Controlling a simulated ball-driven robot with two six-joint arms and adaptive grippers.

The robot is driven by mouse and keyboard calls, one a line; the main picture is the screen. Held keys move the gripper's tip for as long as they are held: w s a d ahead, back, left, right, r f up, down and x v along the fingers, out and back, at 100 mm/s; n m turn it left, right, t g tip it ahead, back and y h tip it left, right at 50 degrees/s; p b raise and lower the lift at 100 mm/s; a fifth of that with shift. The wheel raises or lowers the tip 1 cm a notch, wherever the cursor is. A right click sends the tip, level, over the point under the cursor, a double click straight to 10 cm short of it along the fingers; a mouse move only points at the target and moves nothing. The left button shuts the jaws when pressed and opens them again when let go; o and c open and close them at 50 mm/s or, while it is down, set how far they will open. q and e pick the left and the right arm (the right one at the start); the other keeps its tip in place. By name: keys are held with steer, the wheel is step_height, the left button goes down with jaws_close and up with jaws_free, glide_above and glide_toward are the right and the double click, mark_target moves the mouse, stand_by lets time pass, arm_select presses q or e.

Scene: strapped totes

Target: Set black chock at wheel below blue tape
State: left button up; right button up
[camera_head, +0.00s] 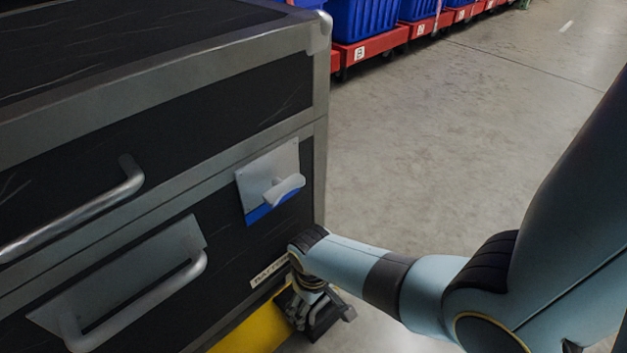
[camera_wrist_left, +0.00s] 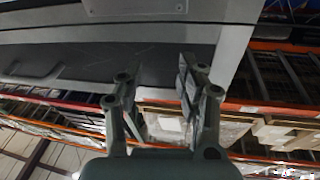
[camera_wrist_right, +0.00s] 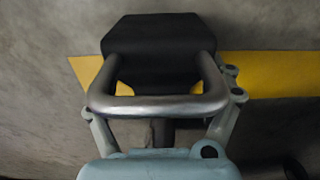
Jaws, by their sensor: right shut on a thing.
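A large black case with grey metal edges (camera_head: 225,58) fills the left of the head view. A strip of blue tape (camera_head: 258,214) sits on its front, just under a grey latch plate (camera_head: 262,172). My right gripper (camera_head: 306,293) is low by the case's near corner, shut on the metal handle (camera_wrist_right: 155,106) of the black chock (camera_wrist_right: 155,45). The chock also shows in the head view (camera_head: 326,319), partly hidden by the gripper. My left gripper (camera_wrist_left: 160,95) is open and empty in its wrist view. I cannot make out a wheel.
A yellow band (camera_head: 255,332) runs low along the case and shows behind the chock (camera_wrist_right: 270,73). Two bar handles (camera_head: 130,190) stick out from the case front. Blue totes (camera_head: 362,18) on red dollies stand at the back. Grey floor on the right is clear.

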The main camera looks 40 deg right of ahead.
steer(key=o, duration=1.5)
steer(key=shift+r, duration=0.1)
step_height(320, 180, up, 2)
steer(key=shift+w+r+p, duration=0.1)
steer(key=shift+r+p, duration=0.1)
steer(key=shift+p, duration=0.8)
step_height(320, 180, up, 3)
steer(key=shift+r+p, duration=0.15)
steer(key=shift+p, duration=1.1)
steer(key=shift+r+p, duration=0.4)
steer(key=shift+r, duration=0.1)
arm_select(q)
steer(key=s+a+f+n+g+y, duration=0.1)
steer(key=s+a+f+g+y, duration=0.1)
steer(key=s+f+g, duration=0.6)
step_height(320, 180, down, 6)
steer(key=g, duration=0.3)
steer(key=shift+s+r+n+g, duration=0.25)
steer(key=shift+s+n+g, duration=0.05)
steer(key=shift+s+n, duration=0.1)
arm_select(e)
steer(key=shift+r, duration=0.3)
arm_select(q)
steer(key=shift+a, duration=0.1)
